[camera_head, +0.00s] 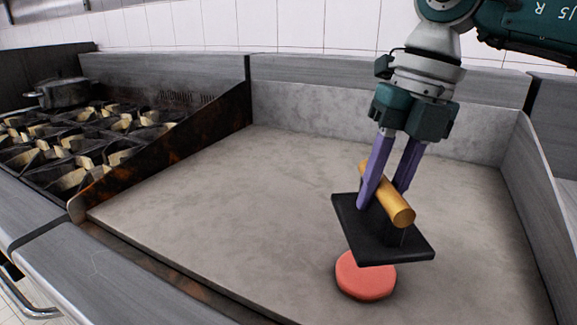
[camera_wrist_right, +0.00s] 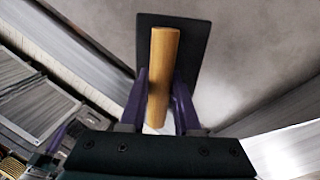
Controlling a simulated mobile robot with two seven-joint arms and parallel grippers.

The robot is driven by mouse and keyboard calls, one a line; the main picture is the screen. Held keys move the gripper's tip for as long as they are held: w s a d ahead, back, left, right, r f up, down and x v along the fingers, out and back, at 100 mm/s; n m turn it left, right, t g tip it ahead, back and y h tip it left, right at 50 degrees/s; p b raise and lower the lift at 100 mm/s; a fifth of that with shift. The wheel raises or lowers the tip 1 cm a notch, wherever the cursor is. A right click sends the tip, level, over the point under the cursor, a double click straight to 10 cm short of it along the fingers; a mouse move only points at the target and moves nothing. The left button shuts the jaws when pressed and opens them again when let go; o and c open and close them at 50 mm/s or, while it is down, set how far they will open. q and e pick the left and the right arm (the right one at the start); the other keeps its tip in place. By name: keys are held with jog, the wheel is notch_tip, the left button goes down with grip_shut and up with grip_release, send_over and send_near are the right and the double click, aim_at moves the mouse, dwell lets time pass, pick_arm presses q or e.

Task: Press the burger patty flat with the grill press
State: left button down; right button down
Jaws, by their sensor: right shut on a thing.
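The grill press has a black plate (camera_head: 400,249) and a wooden handle (camera_head: 390,196). My right gripper (camera_head: 383,190) is shut on the handle, with one purple finger on each side. The press is held off the griddle, its plate above and partly over the patty. In the right wrist view the handle (camera_wrist_right: 163,75) lies between the fingers (camera_wrist_right: 159,100) and the black plate (camera_wrist_right: 195,42) is beyond it. The burger patty (camera_head: 365,278) is a round, pinkish-red disc on the griddle. Its far part is hidden behind the plate. My left gripper is not in view.
The grey griddle (camera_head: 230,205) is otherwise bare, with wide free room left of the patty. Raised walls bound its back (camera_head: 300,112) and right side (camera_head: 535,200). A burner range (camera_head: 80,150) with a dark pot (camera_head: 62,92) stands at the left.

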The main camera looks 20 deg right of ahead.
aim_at(379, 218)
jog(key=shift+w+a, duration=0.1)
jog(key=shift+w, duration=0.1)
jog(key=shift+f, duration=0.25)
jog(key=shift+s+f+b, duration=0.1)
jog(key=shift+f+b, duration=0.8)
jog(key=shift+b, duration=0.1)
notch_tip(379, 218, down, 4)
jog(key=b, duration=0.4)
jog(key=shift+f, duration=0.2)
jog(key=shift+f, duration=0.35)
jog(key=shift+f+b, duration=0.4)
jog(key=shift+b, duration=0.05)
jog(key=shift+f, duration=0.15)
dwell(0.9)
